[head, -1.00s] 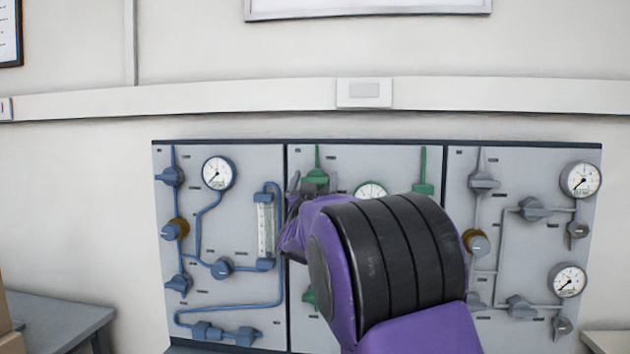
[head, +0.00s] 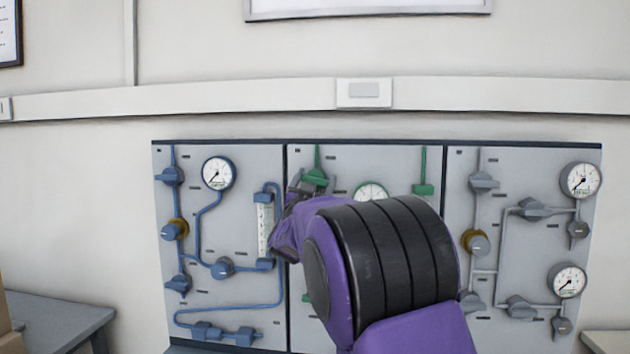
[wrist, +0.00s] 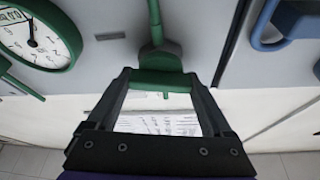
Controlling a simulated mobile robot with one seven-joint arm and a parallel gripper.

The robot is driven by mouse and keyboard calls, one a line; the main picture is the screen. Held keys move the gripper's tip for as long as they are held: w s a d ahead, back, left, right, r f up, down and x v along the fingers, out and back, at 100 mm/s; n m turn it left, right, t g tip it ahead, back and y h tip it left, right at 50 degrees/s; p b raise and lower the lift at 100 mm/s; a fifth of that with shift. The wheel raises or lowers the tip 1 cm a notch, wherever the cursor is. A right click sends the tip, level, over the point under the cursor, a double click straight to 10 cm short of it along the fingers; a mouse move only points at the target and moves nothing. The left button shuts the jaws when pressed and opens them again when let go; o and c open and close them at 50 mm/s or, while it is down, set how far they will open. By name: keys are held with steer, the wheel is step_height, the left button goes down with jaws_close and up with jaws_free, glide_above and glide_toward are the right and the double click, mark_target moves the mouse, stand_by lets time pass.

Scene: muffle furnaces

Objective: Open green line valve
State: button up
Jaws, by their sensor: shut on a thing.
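The green line valve (head: 314,181) is at the upper left of the middle panel, on a vertical green pipe. In the wrist view its green handle (wrist: 163,80) lies between the fingertips of my gripper (wrist: 162,84), which is shut on it. In the head view my gripper (head: 307,187) is at the valve, partly hidden by my purple arm. A second green valve (head: 424,189) sits on the middle panel's right side. A round gauge (head: 371,191) between them is partly covered by my arm; it also shows in the wrist view (wrist: 38,35).
The left panel (head: 240,295) carries blue pipes, valves and a gauge (head: 218,173). The right panel (head: 540,250) carries grey valves and two gauges. My arm covers much of the middle panel's lower part. A grey table (head: 60,315) stands at the lower left.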

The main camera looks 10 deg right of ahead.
steer(key=m+g+h, duration=0.1)
steer(key=m, duration=0.2)
steer(key=m+g+h, duration=0.1)
steer(key=m, duration=0.2)
steer(key=shift+f, duration=0.1)
steer(key=m+g, duration=0.1)
steer(key=m, duration=0.1)
steer(key=m+g+h+p, duration=0.1)
steer(key=m, duration=0.2)
steer(key=shift+d, duration=0.1)
steer(key=m+g+p, duration=0.1)
steer(key=m, duration=0.3)
steer(key=shift+g, duration=0.3)
steer(key=shift+f+m+g+p, duration=0.15)
steer(key=shift+m+g+p, duration=0.6)
steer(key=shift+m, duration=1.25)
steer(key=o, duration=1.1)
steer(key=shift+o, duration=0.2)
steer(key=shift+s, duration=0.1)
steer(key=v, duration=1.7)
steer(key=shift+s, duration=0.2)
